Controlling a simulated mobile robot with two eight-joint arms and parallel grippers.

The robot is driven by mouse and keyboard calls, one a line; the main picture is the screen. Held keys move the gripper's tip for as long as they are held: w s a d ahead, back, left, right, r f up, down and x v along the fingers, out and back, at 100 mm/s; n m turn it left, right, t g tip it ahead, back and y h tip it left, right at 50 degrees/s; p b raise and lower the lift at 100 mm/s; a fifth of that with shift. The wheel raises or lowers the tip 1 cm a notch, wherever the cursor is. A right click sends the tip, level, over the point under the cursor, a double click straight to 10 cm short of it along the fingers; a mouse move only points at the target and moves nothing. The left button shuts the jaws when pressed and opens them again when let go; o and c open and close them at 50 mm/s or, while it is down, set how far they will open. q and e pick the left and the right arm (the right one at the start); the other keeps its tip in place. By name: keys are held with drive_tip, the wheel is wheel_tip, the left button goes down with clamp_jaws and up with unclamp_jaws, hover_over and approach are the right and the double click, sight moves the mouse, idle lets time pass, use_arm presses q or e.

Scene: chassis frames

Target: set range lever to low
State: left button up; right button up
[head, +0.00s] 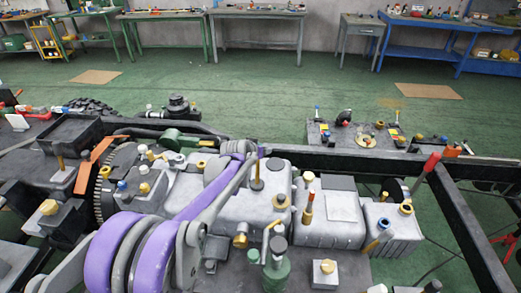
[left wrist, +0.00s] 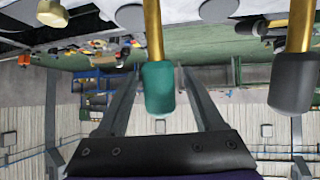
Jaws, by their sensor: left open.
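In the left wrist view, a lever with a brass stem and a teal knob (left wrist: 158,90) hangs down in the picture. My left gripper (left wrist: 157,76) is open, with one finger on each side of this knob and visible gaps on both sides. A second brass lever with a dark grey knob (left wrist: 292,84) stands to the right, outside the fingers. No label shows which is the range lever. In the head view, my purple and grey left arm reaches over the grey gearbox housing (head: 238,208); its fingers are hard to make out near a brass lever (head: 257,181). My right gripper is not in view.
A red-knobbed lever (head: 432,163) stands at the right by the dark chassis rail (head: 463,222). A brass fitting (head: 307,207) and a green cylinder (head: 276,272) rise close to the arm. Workbenches (head: 259,14) line the back wall, with open green floor before them.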

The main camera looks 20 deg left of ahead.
use_arm(q)
drive_tip(key=v, duration=0.9)
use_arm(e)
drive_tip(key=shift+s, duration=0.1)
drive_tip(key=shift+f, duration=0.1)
